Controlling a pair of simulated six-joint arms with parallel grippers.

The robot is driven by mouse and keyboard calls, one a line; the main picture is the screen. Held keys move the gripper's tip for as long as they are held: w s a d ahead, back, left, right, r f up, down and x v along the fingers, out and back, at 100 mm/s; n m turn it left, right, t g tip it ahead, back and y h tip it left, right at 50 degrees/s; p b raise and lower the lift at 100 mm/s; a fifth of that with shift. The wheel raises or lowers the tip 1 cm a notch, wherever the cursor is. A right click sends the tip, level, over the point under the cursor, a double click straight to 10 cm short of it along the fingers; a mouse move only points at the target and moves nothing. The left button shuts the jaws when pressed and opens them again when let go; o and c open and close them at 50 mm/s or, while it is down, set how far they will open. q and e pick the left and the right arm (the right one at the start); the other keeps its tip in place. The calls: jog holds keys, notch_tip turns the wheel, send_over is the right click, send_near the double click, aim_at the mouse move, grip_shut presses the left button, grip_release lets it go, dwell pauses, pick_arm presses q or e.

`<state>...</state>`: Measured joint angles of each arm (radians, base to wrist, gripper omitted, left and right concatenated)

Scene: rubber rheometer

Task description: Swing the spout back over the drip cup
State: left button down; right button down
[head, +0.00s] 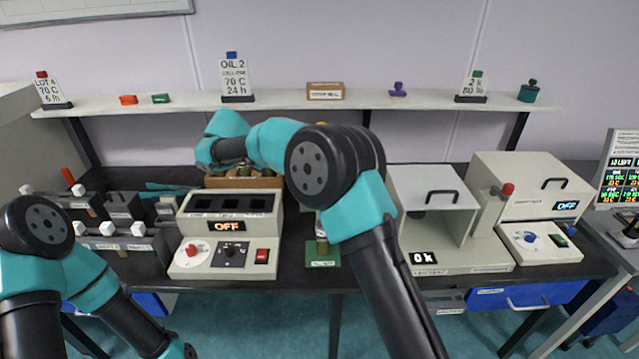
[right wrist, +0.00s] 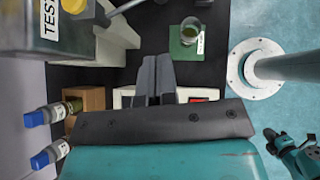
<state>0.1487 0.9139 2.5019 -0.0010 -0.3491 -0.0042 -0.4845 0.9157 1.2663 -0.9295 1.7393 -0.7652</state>
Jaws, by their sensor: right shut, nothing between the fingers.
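A metal tank (right wrist: 62,28) with a "TEST" label and a yellow knob (right wrist: 73,5) stands at the upper left of the right wrist view. A grey rod, seemingly the spout (right wrist: 124,8), slants up and right from beside it, out of the picture. The drip cup (right wrist: 191,30), with greenish contents, stands on a green mat (right wrist: 178,52); the cup also shows in the head view (head: 321,240). My right gripper (right wrist: 155,60) is shut and empty, apart from rod and cup. My right arm hides the tank and spout in the head view. My left gripper's fingers are unclear.
A heater block (head: 232,205) reading OFF stands left of the cup. A white open chamber (head: 430,225) stands to the right. Blue-capped bottles (right wrist: 40,115) are near my right gripper in the right wrist view. A shelf (head: 290,101) runs along the wall behind.

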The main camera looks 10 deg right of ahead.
jog(key=shift+d+f, duration=0.1)
jog(key=shift+d, duration=0.05)
jog(key=d+r+x, duration=0.2)
jog(key=x, duration=1)
jog(key=shift+s+d+f, duration=0.15)
jog(key=shift+f, duration=0.05)
jog(key=shift+d, duration=0.15)
